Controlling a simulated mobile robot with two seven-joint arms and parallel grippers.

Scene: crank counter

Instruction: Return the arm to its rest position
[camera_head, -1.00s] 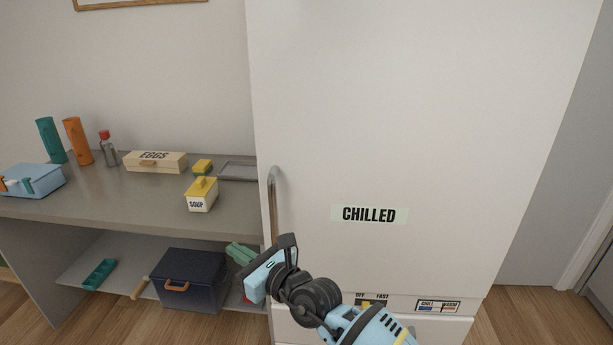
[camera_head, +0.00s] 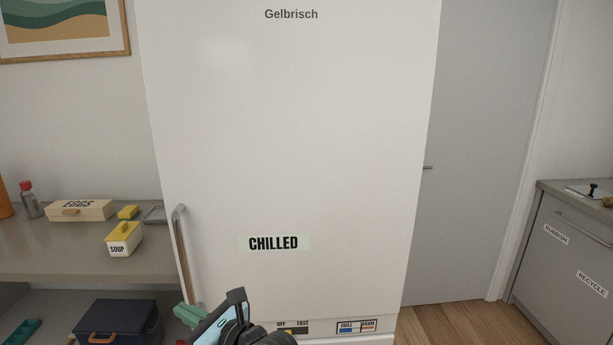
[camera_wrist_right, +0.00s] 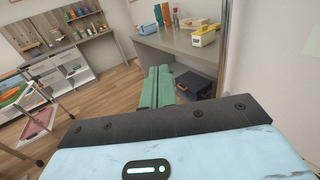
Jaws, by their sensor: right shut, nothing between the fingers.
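My right arm comes in at the bottom of the head view, in front of the white fridge (camera_head: 300,130). My right gripper (camera_head: 186,316), with green fingers, is shut and empty near the lower end of the fridge's handle (camera_head: 181,250). In the head view I cannot tell whether it touches the handle. In the right wrist view the green fingers (camera_wrist_right: 158,88) lie together, pointing out over the floor beside the counter. The fridge door looks closed. My left gripper is not in view.
A grey counter (camera_head: 60,262) at left holds an EGGS box (camera_head: 80,210), a yellow-lidded SOUP box (camera_head: 123,239) and a bottle (camera_head: 30,200). A dark blue box (camera_head: 118,322) sits on its lower shelf. A grey cabinet (camera_head: 575,250) stands at right. Floor before the grey door (camera_head: 480,150) is clear.

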